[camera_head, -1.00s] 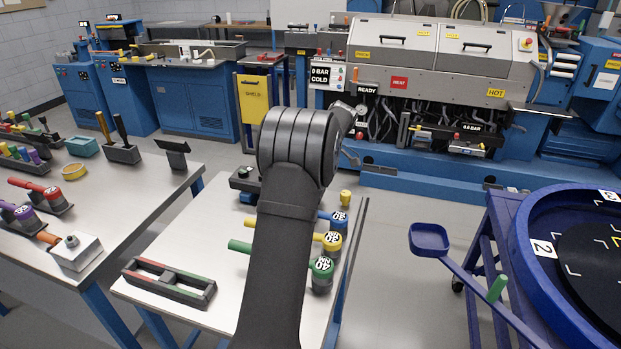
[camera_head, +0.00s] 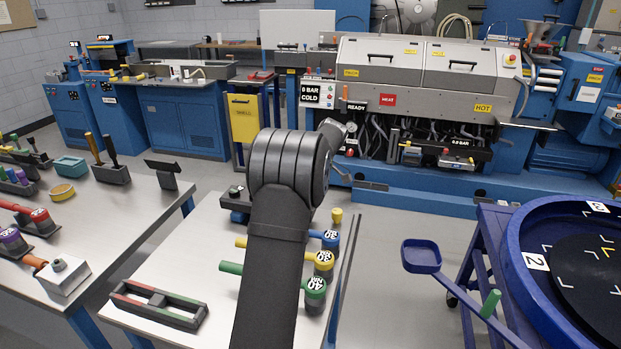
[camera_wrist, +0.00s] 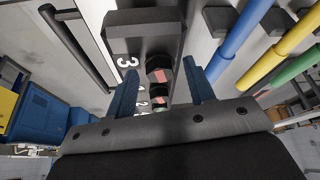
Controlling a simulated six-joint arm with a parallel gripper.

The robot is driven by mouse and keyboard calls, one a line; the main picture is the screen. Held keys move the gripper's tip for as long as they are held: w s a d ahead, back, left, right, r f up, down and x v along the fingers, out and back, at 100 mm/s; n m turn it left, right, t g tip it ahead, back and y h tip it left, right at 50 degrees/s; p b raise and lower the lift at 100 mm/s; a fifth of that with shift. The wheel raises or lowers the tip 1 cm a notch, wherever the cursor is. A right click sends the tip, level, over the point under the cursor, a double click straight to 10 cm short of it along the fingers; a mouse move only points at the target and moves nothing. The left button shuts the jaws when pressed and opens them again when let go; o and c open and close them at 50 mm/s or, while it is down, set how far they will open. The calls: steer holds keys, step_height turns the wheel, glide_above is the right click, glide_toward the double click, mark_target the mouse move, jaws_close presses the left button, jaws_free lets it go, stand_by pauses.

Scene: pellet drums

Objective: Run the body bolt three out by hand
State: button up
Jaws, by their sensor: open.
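In the wrist view, my gripper (camera_wrist: 160,85) has its two blue fingers spread apart, with no object clearly held. Between and beyond them are dark bolt heads with reddish faces, in a row. The one beside the white 3, bolt three (camera_wrist: 158,66), is nearest the gap between the fingertips; I cannot tell whether a finger touches it. A second bolt head (camera_wrist: 159,92) shows closer to the gripper body, beside smaller white numbers. A dark block (camera_wrist: 143,32) lies at the top of the view. In the head view my arm hides the fingers and the bolts.
A blue round table (camera_head: 535,262) is at right, the machine (camera_head: 430,78) behind.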

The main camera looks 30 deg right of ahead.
steer(key=v, duration=1.6)
steer(key=shift+d+r, duration=0.15)
steer(key=shift+r, duration=0.15)
steer(key=shift+s, duration=0.1)
steer(key=x, duration=1.7)
steer(key=shift+f, duration=0.15)
